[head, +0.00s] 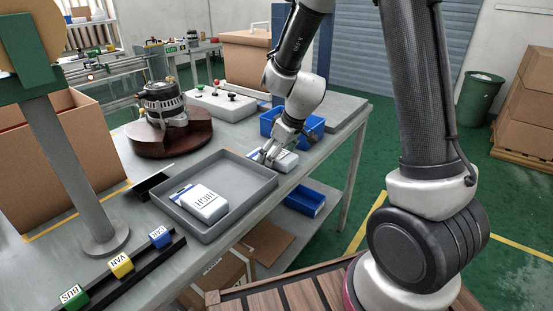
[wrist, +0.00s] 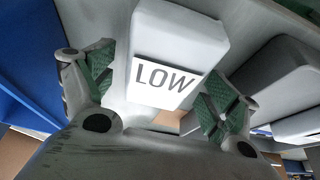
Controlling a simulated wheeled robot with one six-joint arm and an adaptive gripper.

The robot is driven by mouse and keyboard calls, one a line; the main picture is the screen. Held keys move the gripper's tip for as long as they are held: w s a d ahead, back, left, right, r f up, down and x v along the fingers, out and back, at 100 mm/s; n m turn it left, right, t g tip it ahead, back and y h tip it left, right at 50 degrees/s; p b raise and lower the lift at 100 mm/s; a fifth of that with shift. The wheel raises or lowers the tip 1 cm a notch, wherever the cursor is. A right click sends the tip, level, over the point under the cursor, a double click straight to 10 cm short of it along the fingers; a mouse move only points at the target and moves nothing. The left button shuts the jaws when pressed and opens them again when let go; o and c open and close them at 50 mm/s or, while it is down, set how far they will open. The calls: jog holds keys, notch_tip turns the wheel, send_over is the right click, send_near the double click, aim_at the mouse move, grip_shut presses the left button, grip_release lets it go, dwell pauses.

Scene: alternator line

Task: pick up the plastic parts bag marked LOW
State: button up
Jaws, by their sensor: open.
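The plastic parts bag marked LOW (wrist: 180,40) is white with a black-on-white label and fills the upper middle of the wrist view. In the head view the bag (head: 284,161) lies on the workbench, just beyond the grey tray's far right corner, partly hidden by my gripper. My gripper (wrist: 158,105) is open, with one green-padded finger on each side of the bag's label end. In the head view my gripper (head: 270,156) is low at the bag. I cannot tell whether the fingers touch it.
A grey tray (head: 238,224) holds a white bag marked HIGH (head: 204,204). A blue bin (head: 312,126) stands close behind the LOW bag. An alternator (head: 163,100) sits on a round brown stand (head: 170,136). Another blue bin (head: 306,200) is below the bench edge.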

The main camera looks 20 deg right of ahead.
jog(key=shift+f, duration=0.15)
dwell(0.3)
jog(key=shift+s, duration=0.1)
jog(key=c, duration=1.2)
